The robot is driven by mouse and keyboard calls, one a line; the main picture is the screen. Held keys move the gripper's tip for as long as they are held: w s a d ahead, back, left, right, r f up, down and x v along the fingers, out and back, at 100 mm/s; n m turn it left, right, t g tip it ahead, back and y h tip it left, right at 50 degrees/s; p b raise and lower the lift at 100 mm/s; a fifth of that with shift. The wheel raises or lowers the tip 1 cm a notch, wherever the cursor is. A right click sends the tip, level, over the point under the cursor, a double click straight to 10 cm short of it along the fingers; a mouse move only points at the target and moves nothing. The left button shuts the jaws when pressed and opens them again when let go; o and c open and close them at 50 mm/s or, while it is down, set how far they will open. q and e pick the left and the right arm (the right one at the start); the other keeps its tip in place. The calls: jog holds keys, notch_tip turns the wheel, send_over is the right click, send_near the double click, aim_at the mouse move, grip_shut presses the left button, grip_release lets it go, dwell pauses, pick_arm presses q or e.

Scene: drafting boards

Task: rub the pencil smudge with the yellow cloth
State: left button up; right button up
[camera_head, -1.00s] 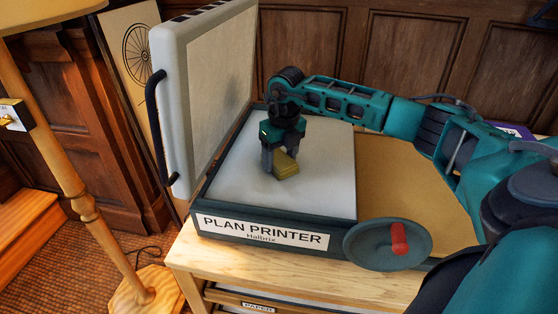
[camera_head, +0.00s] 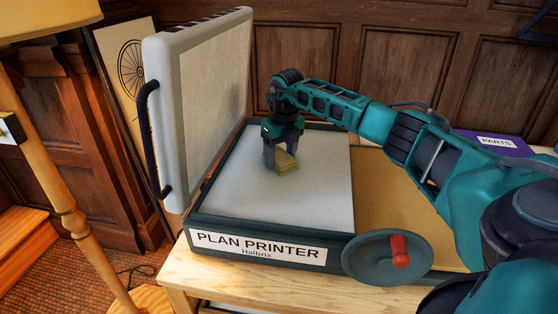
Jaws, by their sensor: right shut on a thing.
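The yellow cloth (camera_head: 286,162) is a small folded pad at the white bed (camera_head: 245,190) of the plan printer. My right gripper (camera_head: 283,160) is shut on the cloth from above and holds it at the bed's surface; I cannot tell if it presses down. No pencil smudge shows on the bare bed; it may be hidden under the cloth or too faint. My left gripper is not in view.
The printer's lid (camera_head: 205,95) stands open at the left with a dark handle (camera_head: 152,140). A crank wheel with a red knob (camera_head: 400,251) is at the front right. A purple parts box (camera_head: 490,143) stands behind my right arm. A wooden lamp post (camera_head: 50,190) is at far left.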

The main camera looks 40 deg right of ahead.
jog(key=shift+w+d+f, duration=0.1)
jog(key=shift+w+d, duration=0.15)
jog(key=shift+d, duration=0.1)
jog(key=shift+r+p, duration=0.65)
notch_tip(320, 180, up, 5)
jog(key=p, duration=0.4)
jog(key=shift+f, duration=0.1)
notch_tip(320, 180, up, 3)
jog(key=p, duration=0.3)
jog(key=shift+p, duration=0.3)
